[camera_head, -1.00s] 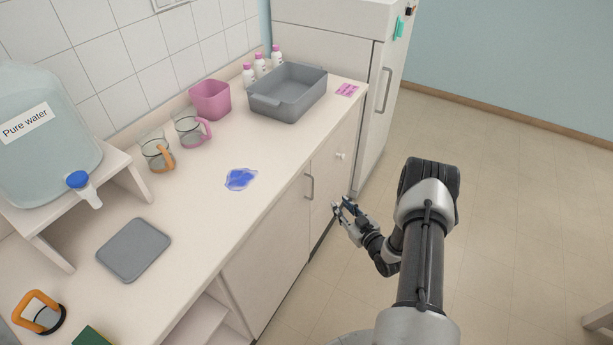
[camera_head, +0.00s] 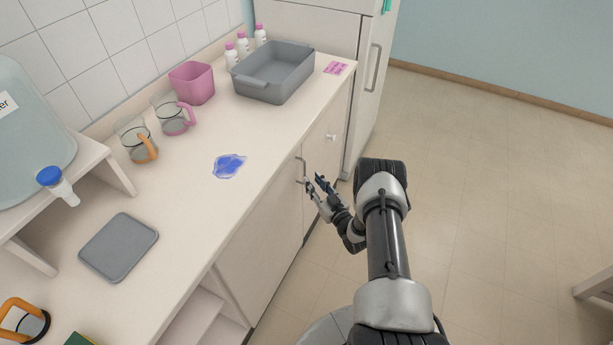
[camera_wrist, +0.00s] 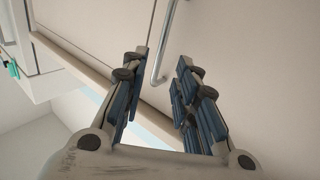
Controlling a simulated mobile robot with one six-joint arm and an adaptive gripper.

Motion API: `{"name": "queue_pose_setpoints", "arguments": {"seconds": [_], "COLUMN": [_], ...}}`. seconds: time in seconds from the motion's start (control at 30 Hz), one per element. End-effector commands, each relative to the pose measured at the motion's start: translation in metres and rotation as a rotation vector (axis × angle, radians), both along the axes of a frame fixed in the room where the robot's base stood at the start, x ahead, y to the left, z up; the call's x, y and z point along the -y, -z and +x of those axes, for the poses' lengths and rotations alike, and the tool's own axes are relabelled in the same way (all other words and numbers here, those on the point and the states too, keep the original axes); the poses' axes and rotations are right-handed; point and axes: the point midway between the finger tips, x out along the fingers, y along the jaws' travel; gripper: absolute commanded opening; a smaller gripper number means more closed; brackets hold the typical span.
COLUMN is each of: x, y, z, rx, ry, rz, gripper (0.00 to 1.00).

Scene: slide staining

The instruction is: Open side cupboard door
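The side cupboard door (camera_head: 262,262) is the pale front panel below the counter. It looks closed, flush with the cabinet front. Its metal bar handle (camera_head: 301,170) is upright near the door's far edge. In the wrist view the handle (camera_wrist: 164,45) shows ahead, and its bent end lies between the two fingers in the picture. My gripper (camera_head: 313,186) is open and beside the handle. In the wrist view my gripper (camera_wrist: 158,75) has its blue-padded fingers apart with nothing held. I cannot tell whether a finger touches the handle.
A tall white cabinet (camera_head: 340,30) with a bar handle stands at the far end. A grey tub (camera_head: 262,88) and a blue stain (camera_head: 229,166) are on the counter.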

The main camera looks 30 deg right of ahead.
Motion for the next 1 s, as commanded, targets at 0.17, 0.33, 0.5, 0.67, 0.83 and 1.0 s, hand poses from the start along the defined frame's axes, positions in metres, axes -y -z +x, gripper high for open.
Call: {"name": "queue_pose_setpoints", "arguments": {"seconds": [0.17,0.33,0.5,0.67,0.83,1.0], "x": [-0.003,-0.004,-0.004,-0.004,-0.004,-0.004], "y": [0.001,0.001,0.000,-0.001,0.000,0.000], "z": [0.034,0.052,0.058,0.058,0.057,0.057], "rx": [0.003,0.000,0.000,0.000,0.000,0.000], "ry": [-0.002,0.000,0.000,0.001,0.000,0.001], "rz": [-0.003,-0.002,-0.001,0.000,-0.001,-0.001], "gripper": [0.27,0.27,0.27,0.27,0.19,0.08]}}
